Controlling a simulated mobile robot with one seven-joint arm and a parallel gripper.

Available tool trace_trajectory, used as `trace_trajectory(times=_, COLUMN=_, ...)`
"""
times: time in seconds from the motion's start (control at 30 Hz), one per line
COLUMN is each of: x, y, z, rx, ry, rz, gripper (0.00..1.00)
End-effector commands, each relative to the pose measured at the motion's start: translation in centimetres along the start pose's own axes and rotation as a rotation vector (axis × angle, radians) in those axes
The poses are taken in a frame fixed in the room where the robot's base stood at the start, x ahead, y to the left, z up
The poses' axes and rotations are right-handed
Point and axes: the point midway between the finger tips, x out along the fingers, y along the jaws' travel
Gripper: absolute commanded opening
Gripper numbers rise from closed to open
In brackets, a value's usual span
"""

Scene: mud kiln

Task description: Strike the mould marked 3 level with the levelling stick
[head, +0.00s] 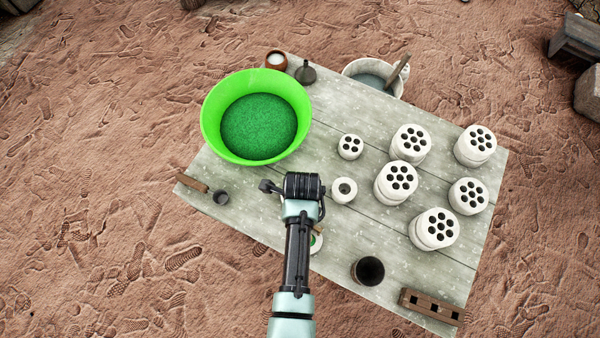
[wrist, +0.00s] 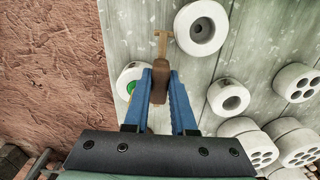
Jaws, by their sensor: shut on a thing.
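My gripper (wrist: 160,78) is shut on a brown wooden tool, which I take to be the levelling stick (wrist: 159,90); its lighter, crosswise end points away from me. In the head view the wrist of my gripper (head: 304,190) hides the fingers and most of the stick. Three white round single-hole moulds lie around it in the wrist view: one beyond and right (wrist: 203,28), one at the right (wrist: 229,97), one at the left (wrist: 130,80) partly behind the finger. The left one shows green inside. I cannot read any number, so mould 3 cannot be told.
A bright green basin (head: 212,125) of green grains stands at the table's (head: 345,270) upper left. Several multi-hole white cylinders (head: 435,228) stand at the right. A dark cup (head: 369,271) and a wooden block with holes (head: 432,306) are near the front edge. A bucket (head: 350,68) stands behind.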

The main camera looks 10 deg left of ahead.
Motion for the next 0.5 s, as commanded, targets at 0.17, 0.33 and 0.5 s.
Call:
trace_trajectory(times=0.17, x=-0.04, y=-0.37, z=0.02, rx=0.000, ry=0.000, rz=-0.001, gripper=0.00)
trace_trajectory(times=0.33, x=-0.04, y=-0.34, z=0.01, rx=0.000, ry=0.000, rz=-0.001, gripper=0.00)
trace_trajectory(times=0.5, x=-0.68, y=-0.33, z=0.02, rx=0.000, ry=0.000, rz=-0.001, gripper=0.00)
